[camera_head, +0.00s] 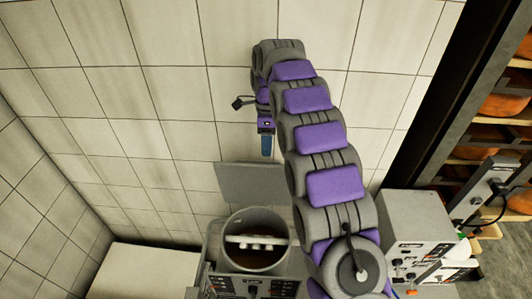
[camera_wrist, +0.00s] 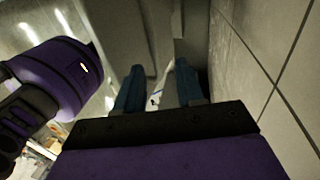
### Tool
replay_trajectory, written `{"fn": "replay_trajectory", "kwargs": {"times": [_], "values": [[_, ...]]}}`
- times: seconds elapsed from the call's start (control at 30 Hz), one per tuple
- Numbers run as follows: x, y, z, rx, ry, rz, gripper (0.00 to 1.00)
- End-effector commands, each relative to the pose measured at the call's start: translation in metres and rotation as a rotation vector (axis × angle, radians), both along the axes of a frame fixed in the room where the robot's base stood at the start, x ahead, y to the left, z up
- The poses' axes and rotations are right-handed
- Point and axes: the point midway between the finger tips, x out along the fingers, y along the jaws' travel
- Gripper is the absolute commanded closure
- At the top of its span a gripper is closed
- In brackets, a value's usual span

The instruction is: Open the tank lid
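The tank (camera_head: 231,225) is a round grey vessel on a machine with a front control panel, low in the middle of the head view. Its mouth is uncovered, showing a pale bar across it and dark brown contents. A flat grey panel, which looks like the tank lid (camera_head: 250,185), stands raised behind the mouth near the wall. My gripper (camera_head: 267,147) hangs fingers down just above that panel. In the wrist view its two blue fingers (camera_wrist: 159,88) are apart. A pale narrow thing (camera_wrist: 167,85) shows between or beyond them; I cannot tell whether it touches them.
A tiled wall (camera_head: 150,120) stands close behind my gripper. A pale flat-topped block (camera_head: 145,272) is left of the tank. A grey machine with controls (camera_head: 415,230) is at the right, beside shelves with orange cheese wheels (camera_head: 505,105).

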Motion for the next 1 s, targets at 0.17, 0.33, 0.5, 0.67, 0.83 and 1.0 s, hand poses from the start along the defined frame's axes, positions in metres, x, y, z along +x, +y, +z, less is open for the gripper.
{"fn": "replay_trajectory", "kwargs": {"times": [0.17, 0.33, 0.5, 0.67, 0.83, 1.0], "values": [[0.005, -0.001, 0.024, 0.002, -0.004, 0.000, 0.62], [0.008, -0.001, 0.042, 0.001, -0.002, -0.001, 0.62], [0.010, 0.000, 0.049, 0.000, -0.001, -0.001, 0.62], [0.011, 0.000, 0.051, -0.001, -0.001, -0.001, 0.62], [0.011, 0.000, 0.050, -0.001, -0.001, 0.000, 0.62], [0.011, 0.000, 0.050, -0.001, 0.000, 0.000, 0.62]]}}
